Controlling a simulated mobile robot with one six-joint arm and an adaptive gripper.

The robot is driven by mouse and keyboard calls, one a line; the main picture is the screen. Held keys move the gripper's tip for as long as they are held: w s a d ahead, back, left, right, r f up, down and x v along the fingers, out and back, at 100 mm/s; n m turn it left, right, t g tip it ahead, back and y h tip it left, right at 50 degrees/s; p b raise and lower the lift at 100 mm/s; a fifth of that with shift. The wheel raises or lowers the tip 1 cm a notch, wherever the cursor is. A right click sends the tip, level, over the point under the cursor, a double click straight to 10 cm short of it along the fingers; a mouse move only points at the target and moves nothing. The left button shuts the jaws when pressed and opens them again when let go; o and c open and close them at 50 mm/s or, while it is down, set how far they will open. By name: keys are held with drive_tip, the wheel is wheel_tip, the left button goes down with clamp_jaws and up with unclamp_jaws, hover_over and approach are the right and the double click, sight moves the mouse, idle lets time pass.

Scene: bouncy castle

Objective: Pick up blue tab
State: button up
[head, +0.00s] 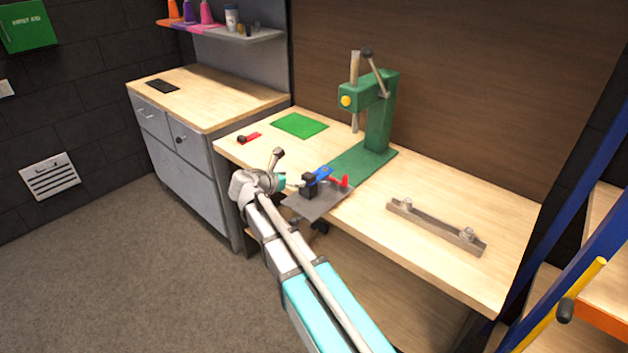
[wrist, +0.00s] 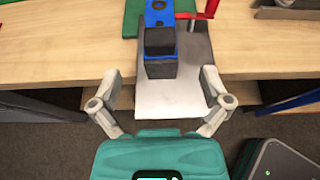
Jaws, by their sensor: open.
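The blue tab (head: 323,172) has a black block (head: 310,187) at its near end and lies over a grey metal plate (head: 328,205) at the bench's front edge. In the wrist view the blue tab (wrist: 160,14) is at the top centre, with the black block (wrist: 160,52) toward me. My gripper (wrist: 160,74) is open, its fingers spread to either side of the plate's near part. The black block lies ahead, between the finger lines. In the head view my gripper (head: 294,183) is just left of the block; its fingertips are hard to make out.
A red handle (head: 344,181) stands right beside the blue tab. A green press (head: 378,115) rises behind it. A red tab with a black end (head: 250,138) and a green mat (head: 299,125) lie at the left. A metal bar with knobs (head: 435,226) lies at the right.

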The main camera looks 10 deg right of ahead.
sight(308, 175)
drive_tip(key=shift+b+x, duration=0.45)
drive_tip(key=shift+x, duration=1.4)
drive_tip(key=b+x, duration=0.2)
drive_tip(key=x, duration=0.2)
drive_tip(key=shift+w+f, duration=0.15)
drive_tip(key=shift+w+d+f, duration=0.1)
drive_tip(key=shift+w+d, duration=0.15)
drive_tip(key=shift+d, duration=0.15)
drive_tip(key=shift+c, duration=0.2)
drive_tip(key=c, duration=1.3)
